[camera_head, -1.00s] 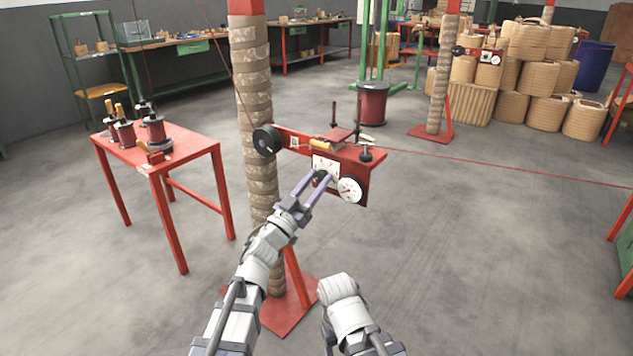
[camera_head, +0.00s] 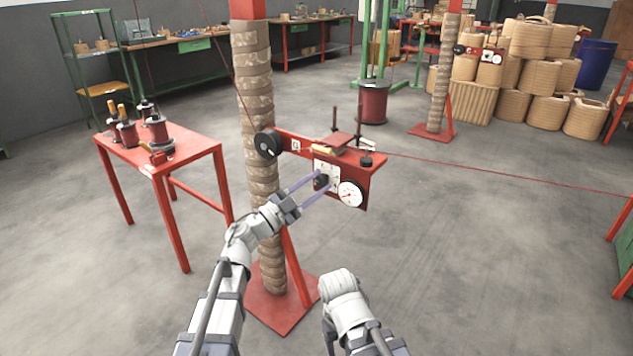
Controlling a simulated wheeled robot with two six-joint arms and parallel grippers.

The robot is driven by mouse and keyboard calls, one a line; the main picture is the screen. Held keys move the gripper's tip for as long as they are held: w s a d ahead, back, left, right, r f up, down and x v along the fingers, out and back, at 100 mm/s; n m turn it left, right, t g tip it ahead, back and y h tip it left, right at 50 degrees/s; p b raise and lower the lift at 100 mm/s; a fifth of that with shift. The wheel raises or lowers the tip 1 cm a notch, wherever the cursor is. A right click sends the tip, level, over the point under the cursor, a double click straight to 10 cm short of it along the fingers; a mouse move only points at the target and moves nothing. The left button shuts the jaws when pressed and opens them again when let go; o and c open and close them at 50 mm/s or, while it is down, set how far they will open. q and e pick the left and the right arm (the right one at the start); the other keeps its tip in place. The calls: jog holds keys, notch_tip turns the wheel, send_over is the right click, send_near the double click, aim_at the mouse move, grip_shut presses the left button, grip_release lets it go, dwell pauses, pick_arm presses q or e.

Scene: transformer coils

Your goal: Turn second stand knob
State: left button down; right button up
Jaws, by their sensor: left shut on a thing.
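The near red stand (camera_head: 360,160) has a wrapped post (camera_head: 256,110), a white plate (camera_head: 333,172) with a small black knob (camera_head: 321,182), and a round white dial (camera_head: 350,195) to the right of the plate. My left gripper (camera_head: 322,185) reaches in from the lower left. Its two long fingers are on either side of the black knob and shut on it. My right arm (camera_head: 345,305) shows at the bottom centre, but its fingers are not visible.
A red table (camera_head: 190,147) with spools (camera_head: 156,128) stands at the left. A second, farther stand (camera_head: 487,55) has a similar red bracket beside stacked coils (camera_head: 530,40). A thin red wire (camera_head: 500,168) runs right from the near stand. The floor at centre right is clear.

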pick_arm(q)
jog(key=shift+r+m, duration=0.1)
jog(key=shift+m, duration=0.6)
jog(key=shift+m+g+p, duration=0.3)
jog(key=shift+g, duration=0.1)
jog(key=shift+c, duration=2.3)
grip_release()
jog(key=b+v, duration=0.2)
jog(key=v, duration=0.6)
jog(key=shift+d, duration=0.1)
